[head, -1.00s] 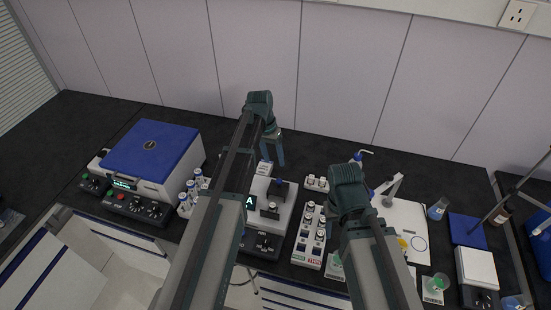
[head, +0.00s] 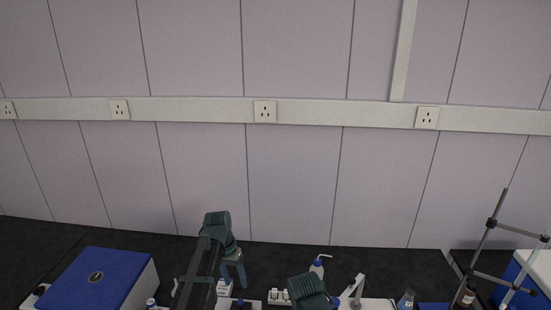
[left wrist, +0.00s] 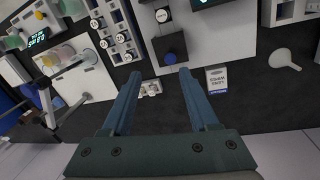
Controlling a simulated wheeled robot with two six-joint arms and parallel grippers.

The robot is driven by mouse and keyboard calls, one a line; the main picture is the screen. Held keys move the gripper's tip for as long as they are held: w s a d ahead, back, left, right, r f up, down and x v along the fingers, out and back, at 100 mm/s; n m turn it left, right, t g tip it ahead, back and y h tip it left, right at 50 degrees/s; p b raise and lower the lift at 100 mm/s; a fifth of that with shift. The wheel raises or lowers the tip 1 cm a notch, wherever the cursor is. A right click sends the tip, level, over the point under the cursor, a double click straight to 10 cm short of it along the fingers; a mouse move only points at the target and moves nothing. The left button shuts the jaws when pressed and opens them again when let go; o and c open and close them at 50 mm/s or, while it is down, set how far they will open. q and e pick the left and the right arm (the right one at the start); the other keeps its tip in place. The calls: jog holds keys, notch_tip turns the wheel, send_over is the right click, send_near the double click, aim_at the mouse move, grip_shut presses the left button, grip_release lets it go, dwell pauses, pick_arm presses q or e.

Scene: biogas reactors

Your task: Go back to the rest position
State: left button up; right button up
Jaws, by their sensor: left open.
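My left gripper (head: 234,273) hangs above the far part of the dark bench at lower centre in the head view. In the left wrist view its two fingers (left wrist: 160,76) are spread apart with nothing between them. They point over the dark bench top, with a white lens wipes pack (left wrist: 217,80) just right of the fingertips. My right arm's dark end shows at the bottom edge of the head view; its fingers are hidden.
A blue-lidded machine (head: 95,277) stands at left. A wash bottle (head: 317,267) stands right of centre, and a metal stand (head: 487,240) at far right. The left wrist view shows a blue knob (left wrist: 169,58) near the fingertips.

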pick_arm(q)
jog(key=s+d+f+y+b, duration=0.1)
jog(key=s+d+f+b, duration=0.2)
jog(key=s, duration=0.3)
jog(key=s+d+f+y+b, duration=0.1)
jog(key=s+d+f+b, duration=0.3)
jog(key=s+f, duration=0.2)
jog(key=s+d+f+m+b, duration=0.1)
jog(key=s+d+f+b, duration=0.2)
jog(key=s, duration=0.5)
jog(key=shift+d+f+y+b, duration=0.3)
jog(key=shift+f+y+b, duration=0.1)
jog(key=shift+f+b, duration=0.35)
pick_arm(e)
notch_tip(320, 180, down, 13)
jog(key=shift+f, duration=0.2)
